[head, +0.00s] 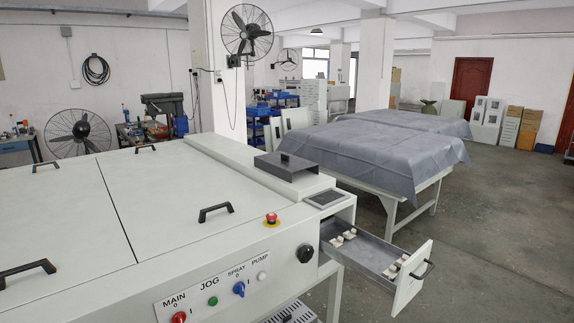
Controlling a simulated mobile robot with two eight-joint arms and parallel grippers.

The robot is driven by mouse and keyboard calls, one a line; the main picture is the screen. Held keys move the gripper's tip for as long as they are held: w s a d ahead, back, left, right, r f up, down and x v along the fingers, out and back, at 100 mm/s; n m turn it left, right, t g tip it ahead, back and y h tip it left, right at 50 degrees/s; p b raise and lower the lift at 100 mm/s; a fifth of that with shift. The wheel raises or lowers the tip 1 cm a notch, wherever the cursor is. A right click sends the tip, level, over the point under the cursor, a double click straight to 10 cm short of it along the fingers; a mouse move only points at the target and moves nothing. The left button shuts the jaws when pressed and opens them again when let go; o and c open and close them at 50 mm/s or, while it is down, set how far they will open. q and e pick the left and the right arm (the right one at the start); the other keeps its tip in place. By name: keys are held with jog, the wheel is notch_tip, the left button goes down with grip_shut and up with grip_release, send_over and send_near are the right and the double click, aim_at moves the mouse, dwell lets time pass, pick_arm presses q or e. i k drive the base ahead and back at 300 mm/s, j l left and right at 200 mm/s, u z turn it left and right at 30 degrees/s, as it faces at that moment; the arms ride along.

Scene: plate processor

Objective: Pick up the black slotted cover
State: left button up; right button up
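A dark, flat, box-shaped cover (300,168) with a small black knob on top rests on the raised strip at the right end of the plate processor (160,215). It is the likely black slotted cover; I cannot make out slots in it from here. It lies just behind a dark display panel (326,198). Neither of my grippers is in view.
An open drawer (365,260) with small white parts juts from the processor's right end. A red emergency button (271,219) and black lid handles (216,212) stand up from the top. A cloth-covered table (370,150) is behind; floor at right is free.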

aim_at(280, 164)
jog(key=i+l+u, duration=0.5)
jog(key=i+l, duration=0.35)
jog(key=i, duration=0.1)
